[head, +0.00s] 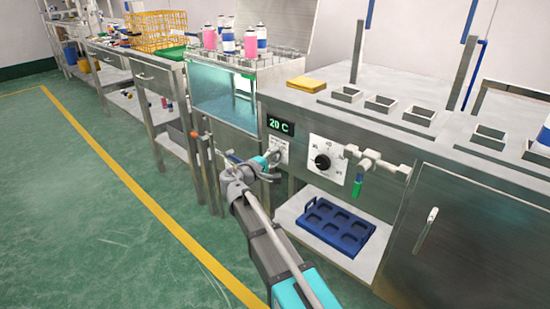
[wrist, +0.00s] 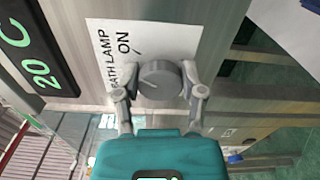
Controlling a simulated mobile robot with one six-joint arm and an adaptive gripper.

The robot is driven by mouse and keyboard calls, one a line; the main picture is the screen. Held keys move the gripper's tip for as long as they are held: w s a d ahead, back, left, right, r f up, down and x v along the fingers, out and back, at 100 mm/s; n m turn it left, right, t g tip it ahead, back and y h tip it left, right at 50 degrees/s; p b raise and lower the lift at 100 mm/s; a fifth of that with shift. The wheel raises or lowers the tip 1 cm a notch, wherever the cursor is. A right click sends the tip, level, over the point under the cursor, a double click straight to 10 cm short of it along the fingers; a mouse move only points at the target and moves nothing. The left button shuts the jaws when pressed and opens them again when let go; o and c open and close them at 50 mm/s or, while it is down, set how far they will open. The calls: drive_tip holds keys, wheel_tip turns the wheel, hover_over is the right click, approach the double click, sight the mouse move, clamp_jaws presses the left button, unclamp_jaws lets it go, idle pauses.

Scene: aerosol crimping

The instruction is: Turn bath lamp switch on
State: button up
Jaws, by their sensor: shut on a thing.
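The bath lamp switch is a round grey knob (wrist: 161,82) on a white plate (wrist: 108,38) lettered BATH LAMP and ON. A faint line on the knob's face seems to point left in the wrist view, not at the mark beside ON. My gripper (wrist: 160,72) has one finger on each side of the knob and is shut on it. In the head view my gripper (head: 269,165) is at the front panel, just below the white plate (head: 279,147), and mostly hides the knob.
A green 20 C display (head: 281,125) is above the plate. To the right are a black dial (head: 322,161) and a valve (head: 372,162) with a green end. A blue tray (head: 338,228) lies on the shelf below. A glass-fronted bath (head: 222,100) stands left.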

drive_tip(key=o, duration=1.1)
drive_tip(key=shift+d, duration=0.1)
drive_tip(key=shift+o, duration=0.2)
drive_tip(key=v, duration=1.2)
